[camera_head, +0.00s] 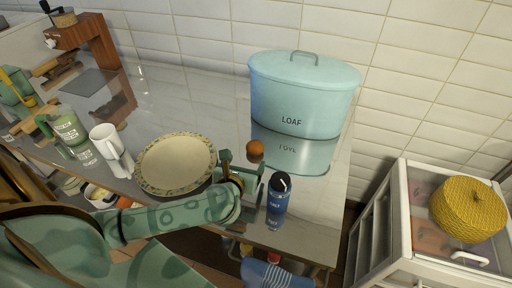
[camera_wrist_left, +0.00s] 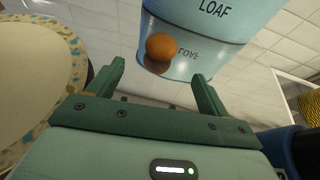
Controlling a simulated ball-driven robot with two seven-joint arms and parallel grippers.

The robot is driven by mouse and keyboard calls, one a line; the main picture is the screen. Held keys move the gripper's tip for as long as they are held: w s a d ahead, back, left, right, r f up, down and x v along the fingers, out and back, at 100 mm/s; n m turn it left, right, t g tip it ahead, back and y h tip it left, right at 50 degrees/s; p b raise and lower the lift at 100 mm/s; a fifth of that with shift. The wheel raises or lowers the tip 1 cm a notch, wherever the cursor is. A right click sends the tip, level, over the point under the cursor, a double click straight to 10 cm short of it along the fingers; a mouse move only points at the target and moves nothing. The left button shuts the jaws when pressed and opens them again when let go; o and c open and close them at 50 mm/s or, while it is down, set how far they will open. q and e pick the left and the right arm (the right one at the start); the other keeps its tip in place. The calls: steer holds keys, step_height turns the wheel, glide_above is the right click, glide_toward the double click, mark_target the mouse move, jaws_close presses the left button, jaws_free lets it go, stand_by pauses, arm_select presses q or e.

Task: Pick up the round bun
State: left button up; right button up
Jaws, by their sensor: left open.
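The round bun (camera_head: 255,148) is a small brown-orange ball on the shiny grey counter, in front of the blue loaf bin. It also shows in the left wrist view (camera_wrist_left: 161,46), ahead of the fingertips and roughly between them. My left gripper (camera_head: 242,163) is just short of the bun on its near side; its open, empty fingers also show in the left wrist view (camera_wrist_left: 158,75). The bun is apart from the fingers in the wrist view. My right gripper does not show.
The blue loaf bin (camera_head: 303,95) stands behind the bun. A patterned plate (camera_head: 176,164) lies left of my left gripper, and a dark blue bottle (camera_head: 278,198) stands close on its right. A white jug (camera_head: 108,146) is farther left. The counter's right edge is near the bin.

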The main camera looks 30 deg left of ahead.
mark_target(253, 152)
arm_select(q)
steer(key=b+x, duration=0.1)
steer(key=x, duration=0.4)
steer(key=shift+s+f, duration=0.1)
steer(key=shift+f, duration=0.05)
steer(key=b+x, duration=0.1)
steer(key=x, duration=0.4)
steer(key=shift+w, duration=0.25)
steer(key=shift+s, duration=0.1)
steer(key=c, duration=1.1)
